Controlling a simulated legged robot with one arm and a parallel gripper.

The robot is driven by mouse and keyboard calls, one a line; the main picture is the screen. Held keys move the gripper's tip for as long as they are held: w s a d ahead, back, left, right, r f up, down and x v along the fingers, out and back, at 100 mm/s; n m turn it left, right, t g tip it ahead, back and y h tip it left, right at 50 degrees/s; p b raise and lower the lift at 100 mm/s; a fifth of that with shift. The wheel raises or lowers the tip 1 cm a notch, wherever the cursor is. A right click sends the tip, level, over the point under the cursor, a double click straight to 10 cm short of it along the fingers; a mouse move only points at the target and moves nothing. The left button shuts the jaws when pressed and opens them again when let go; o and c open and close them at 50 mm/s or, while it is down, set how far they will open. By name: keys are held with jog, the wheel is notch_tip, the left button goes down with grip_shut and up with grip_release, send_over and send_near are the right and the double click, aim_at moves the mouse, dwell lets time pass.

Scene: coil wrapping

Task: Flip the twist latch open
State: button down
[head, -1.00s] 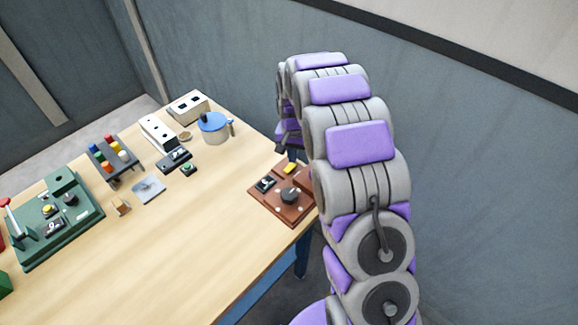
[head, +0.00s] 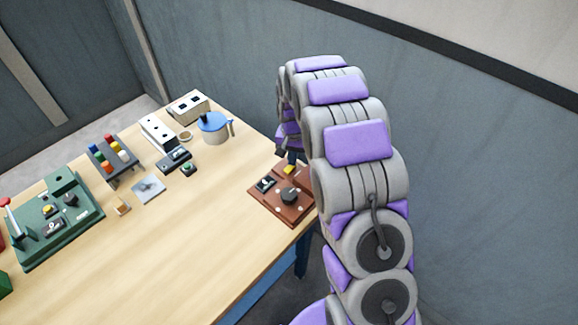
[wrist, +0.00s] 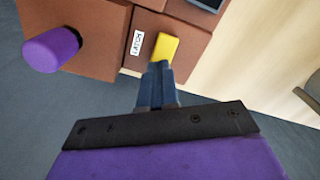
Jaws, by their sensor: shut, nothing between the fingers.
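The twist latch is a small yellow piece (head: 289,169) on the back right part of a reddish-brown board (head: 279,207) at the table's right edge. In the wrist view the yellow latch (wrist: 165,47) sits beside a white label reading LATCH (wrist: 137,43). My gripper (wrist: 160,68) is shut and empty, its dark fingertips right at the latch's near end. I cannot tell whether they touch it. In the head view my gripper (head: 292,157) is just behind the latch and hides part of it.
The board also carries a dark knob (head: 290,195) and a black switch (head: 265,184). A purple cylinder (wrist: 52,48) shows at the wrist view's left. A blue-lidded pot (head: 214,128) stands farther back. The table's middle is clear.

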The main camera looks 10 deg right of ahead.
jog(key=shift+f, duration=0.3)
jog(key=shift+r+p, duration=1.45)
jog(key=shift+r, duration=2.05)
jog(key=shift+r, duration=0.1)
jog(key=s+r+n, duration=0.1)
jog(key=s+r, duration=0.5)
jog(key=s, duration=0.4)
jog(key=s+r+n, duration=0.1)
jog(key=s+r, duration=0.5)
jog(key=s, duration=0.4)
jog(key=s+r+n+g, duration=0.1)
jog(key=s+r+n, duration=0.1)
jog(key=s, duration=2)
jog(key=shift+n+g, duration=0.4)
